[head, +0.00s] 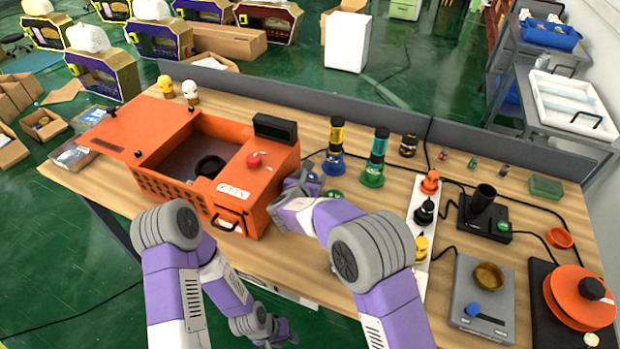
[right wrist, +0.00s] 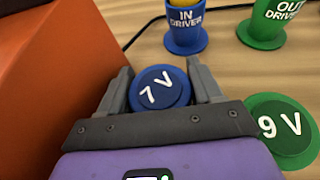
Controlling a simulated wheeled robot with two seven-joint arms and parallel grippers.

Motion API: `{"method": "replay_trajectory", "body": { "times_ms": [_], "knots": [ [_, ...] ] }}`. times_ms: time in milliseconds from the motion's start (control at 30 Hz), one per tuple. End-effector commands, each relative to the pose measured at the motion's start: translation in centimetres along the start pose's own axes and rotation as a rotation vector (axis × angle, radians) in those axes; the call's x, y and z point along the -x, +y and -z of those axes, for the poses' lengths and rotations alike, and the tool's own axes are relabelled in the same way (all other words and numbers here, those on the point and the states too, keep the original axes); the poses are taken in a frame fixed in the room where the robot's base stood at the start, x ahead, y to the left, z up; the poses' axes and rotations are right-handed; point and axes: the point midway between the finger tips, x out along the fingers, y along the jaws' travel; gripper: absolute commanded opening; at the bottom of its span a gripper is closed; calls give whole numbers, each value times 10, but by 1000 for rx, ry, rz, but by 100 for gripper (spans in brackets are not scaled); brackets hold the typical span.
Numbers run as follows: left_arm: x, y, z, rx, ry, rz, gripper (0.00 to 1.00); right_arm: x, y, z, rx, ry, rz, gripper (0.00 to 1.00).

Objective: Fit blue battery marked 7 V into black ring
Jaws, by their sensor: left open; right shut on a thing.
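The blue battery marked 7 V (right wrist: 160,88) sits between the fingers of my right gripper (right wrist: 160,82), which is shut on it beside the orange box's wall. In the head view my right gripper (head: 303,186) is at the box's right end and mostly hides the battery. I cannot tell whether the battery touches the table. A black ring (head: 210,166) lies inside the open orange box (head: 165,190), left of my right gripper. My left gripper (head: 283,338) is open and empty, low in front of the table near the picture's bottom.
A green battery marked 9 V (right wrist: 285,127) stands close right of my right gripper. Behind are the blue IN driver (head: 334,145) and green OUT driver (head: 376,157). A white strip with plugs (head: 418,235), a black cup device (head: 484,205) and a grey scale-like device (head: 482,300) stand right.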

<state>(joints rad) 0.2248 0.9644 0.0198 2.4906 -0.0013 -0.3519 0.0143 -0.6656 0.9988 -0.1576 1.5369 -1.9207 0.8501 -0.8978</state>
Motion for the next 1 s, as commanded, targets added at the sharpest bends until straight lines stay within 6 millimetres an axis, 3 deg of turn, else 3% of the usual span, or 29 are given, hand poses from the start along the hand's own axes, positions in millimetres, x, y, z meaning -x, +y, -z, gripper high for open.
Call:
{"method": "replay_trajectory", "body": {
  "times_ms": [100,133,167,567,1000],
  "knots": [
    [-5,-2,0,0,0,0,43,-2,0,3,-1,-3,-1,18],
    [-3,-1,0,0,0,0,43,-1,0,3,0,0,0,69],
    [-3,-1,0,0,0,0,43,-1,0,3,0,0,0,74],
    [2,1,0,0,0,0,43,1,0,-2,0,0,0,75],
    [11,4,0,0,0,0,43,88,1,-2,1,0,-3,75]
  ]
}}
